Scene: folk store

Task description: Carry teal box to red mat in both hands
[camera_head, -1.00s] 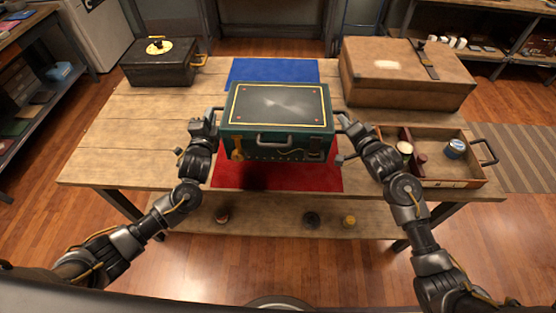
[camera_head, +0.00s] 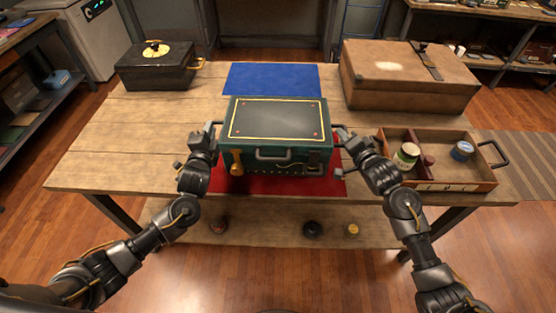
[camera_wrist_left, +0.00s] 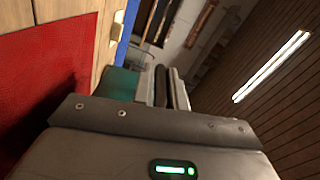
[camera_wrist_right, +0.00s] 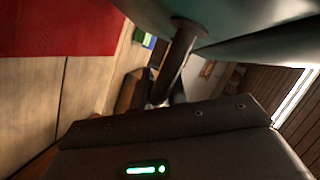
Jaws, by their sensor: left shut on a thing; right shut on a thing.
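The teal box (camera_head: 277,162) is level above the red mat (camera_head: 225,184), which shows around its lower edge. In the head view I cannot tell whether the box touches the mat; in the left wrist view a dark shadow lies on the mat (camera_wrist_left: 40,85). My left gripper (camera_head: 212,130) is shut on the box's left side handle. My right gripper (camera_head: 343,134) is shut on its right side handle. The box also shows in the left wrist view (camera_wrist_left: 117,84) and above the jaws in the right wrist view (camera_wrist_right: 250,18).
A blue mat (camera_head: 270,78) lies behind the box. A black case (camera_head: 155,72) stands back left and a large brown case (camera_head: 405,85) back right. An open wooden tray (camera_head: 450,186) with jars (camera_head: 405,156) sits close to my right arm. The table's left part is clear.

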